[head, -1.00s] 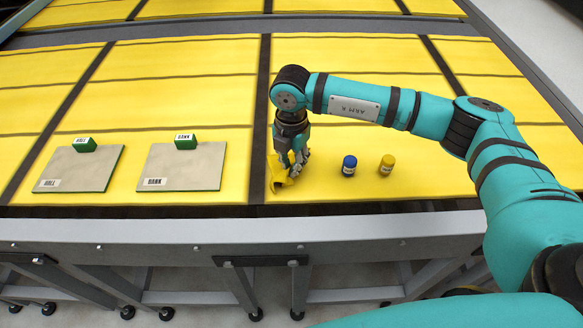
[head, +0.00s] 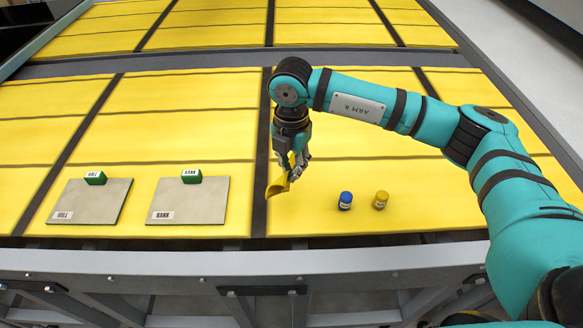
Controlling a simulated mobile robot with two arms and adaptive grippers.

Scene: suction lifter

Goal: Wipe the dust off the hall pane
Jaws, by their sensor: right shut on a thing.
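The hall pane (head: 92,200) is a flat grey-beige plate lying at the left of the yellow table, with a label reading HALL at its lower left. A green block with a white label (head: 95,178) stands at its far edge. My right gripper (head: 290,174) is shut on a yellow cloth (head: 279,187), to the right of both panes and apart from them. The cloth hangs below the fingers and appears to be clear of the table. My left gripper is not in view.
A similar pane labelled BANK (head: 186,205) lies right of the hall pane, with its own green block (head: 191,176). A blue-capped jar (head: 345,201) and a yellow jar (head: 380,200) stand right of the cloth. The yellow table behind (head: 190,95) is clear.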

